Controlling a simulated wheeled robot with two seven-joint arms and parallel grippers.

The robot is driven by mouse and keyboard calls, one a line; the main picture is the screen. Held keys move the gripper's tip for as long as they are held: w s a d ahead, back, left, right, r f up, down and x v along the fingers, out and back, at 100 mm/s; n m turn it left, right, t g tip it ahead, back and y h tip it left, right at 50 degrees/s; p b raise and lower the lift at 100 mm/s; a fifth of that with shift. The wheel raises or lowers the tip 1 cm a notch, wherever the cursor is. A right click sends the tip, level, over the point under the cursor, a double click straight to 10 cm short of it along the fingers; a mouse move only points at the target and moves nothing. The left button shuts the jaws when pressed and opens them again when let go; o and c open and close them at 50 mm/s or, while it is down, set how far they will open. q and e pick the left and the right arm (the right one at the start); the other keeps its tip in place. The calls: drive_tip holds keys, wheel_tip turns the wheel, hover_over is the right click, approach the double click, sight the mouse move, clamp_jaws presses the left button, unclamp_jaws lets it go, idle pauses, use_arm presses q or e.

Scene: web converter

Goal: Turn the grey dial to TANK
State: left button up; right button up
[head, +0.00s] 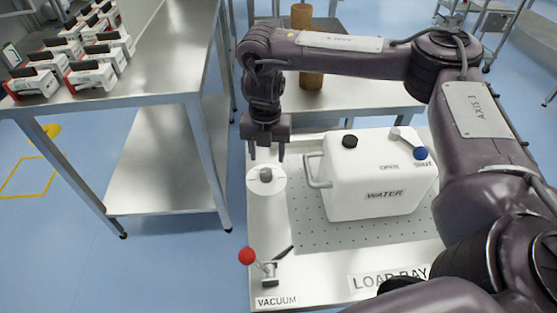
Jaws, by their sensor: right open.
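The grey dial (266,175) stands on a round white plate (266,188) at the left side of the metal bench. The markings on the plate are too small to read, so I cannot tell where the dial points. My right gripper (267,157) points down over the dial with its two fingers apart. The fingertips appear just above the dial, one toward each side, and nothing is between them. My left gripper is not in the picture.
A white WATER tank (370,190) with a side handle (318,170) stands right of the dial. A red-knobbed VACUUM lever (262,264) is at the bench front. A steel table (150,75) with several red-and-white devices is at left. Brown cylinders (311,80) stand behind.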

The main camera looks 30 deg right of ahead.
sight(266, 173)
drive_tip(key=f, duration=0.1)
drive_tip(key=a+f, duration=0.1)
drive_tip(key=shift+s+f, duration=0.2)
drive_tip(key=shift+f, duration=0.15)
wheel_tip(266, 173, down, 3)
drive_tip(key=shift+w+d+f, duration=0.1)
drive_tip(key=shift+d+f, duration=0.05)
drive_tip(key=shift+f, duration=0.3)
drive_tip(key=c, duration=1)
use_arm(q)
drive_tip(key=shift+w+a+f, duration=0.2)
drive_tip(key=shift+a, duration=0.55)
use_arm(e)
drive_tip(key=shift+o, duration=0.2)
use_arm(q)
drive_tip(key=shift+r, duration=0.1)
